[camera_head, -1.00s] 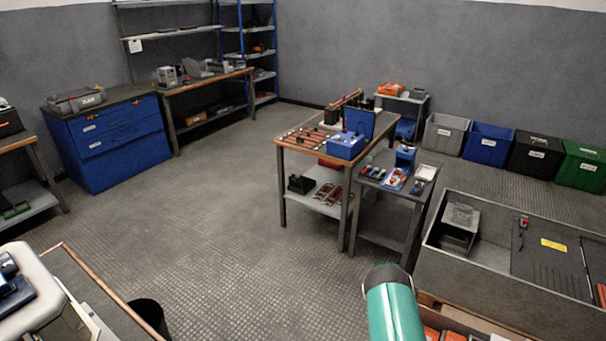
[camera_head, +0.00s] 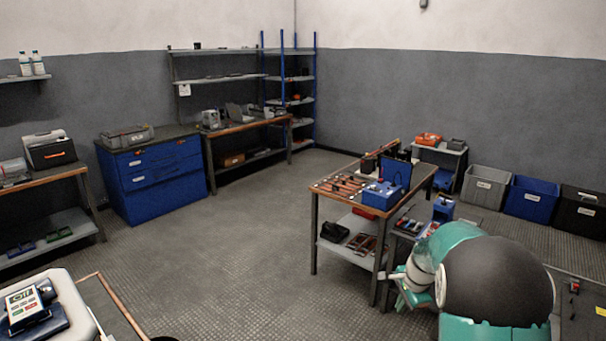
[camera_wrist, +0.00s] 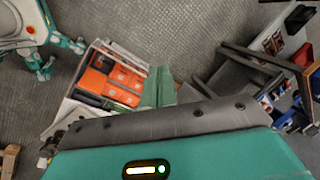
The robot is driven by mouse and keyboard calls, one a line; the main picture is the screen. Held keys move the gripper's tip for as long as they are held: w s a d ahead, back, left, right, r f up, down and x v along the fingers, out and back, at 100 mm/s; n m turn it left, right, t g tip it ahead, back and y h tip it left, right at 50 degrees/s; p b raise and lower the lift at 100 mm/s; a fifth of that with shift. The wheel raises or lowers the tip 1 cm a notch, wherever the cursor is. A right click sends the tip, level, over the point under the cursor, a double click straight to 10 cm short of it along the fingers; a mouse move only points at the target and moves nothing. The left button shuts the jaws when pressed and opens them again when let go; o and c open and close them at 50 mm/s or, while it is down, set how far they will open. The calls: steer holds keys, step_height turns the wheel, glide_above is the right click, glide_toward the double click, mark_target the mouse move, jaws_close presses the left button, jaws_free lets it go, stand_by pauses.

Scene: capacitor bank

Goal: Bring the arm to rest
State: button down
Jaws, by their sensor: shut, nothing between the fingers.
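My arm, teal and white with a large dark round joint, fills the lower right of the head view. It is bent and raised in front of the work tables there. My gripper (camera_wrist: 160,72) shows in the wrist view as two green fingers side by side, shut and empty. They point over the diamond-patterned floor, beside a box of orange items (camera_wrist: 112,80). No contact shows there. In the head view I cannot make out the fingers clearly.
A work table (camera_head: 335,200) with a blue box (camera_head: 382,194) stands just behind my arm. Bins (camera_head: 484,186) line the right wall. A blue drawer cabinet (camera_head: 155,180) and a workbench (camera_head: 245,130) stand at the back. The floor at the centre left is clear.

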steer(key=s+a+r+n+t, duration=0.1)
steer(key=s+a+r+n, duration=0.3)
steer(key=s+r, duration=0.45)
steer(key=s+a+r+n, duration=0.4)
steer(key=s+r, duration=0.3)
steer(key=r, duration=0.2)
steer(key=s+a+r+n+t, duration=0.1)
steer(key=s+n, duration=0.2)
steer(key=s, duration=0.5)
steer(key=s+a+r+n+t+h, duration=0.1)
steer(key=s+n, duration=0.3)
steer(key=s, duration=0.5)
steer(key=shift+a+n, duration=0.3)
steer(key=shift+a, duration=0.2)
steer(key=shift+s+a+r, duration=0.1)
steer(key=shift+a, duration=0.15)
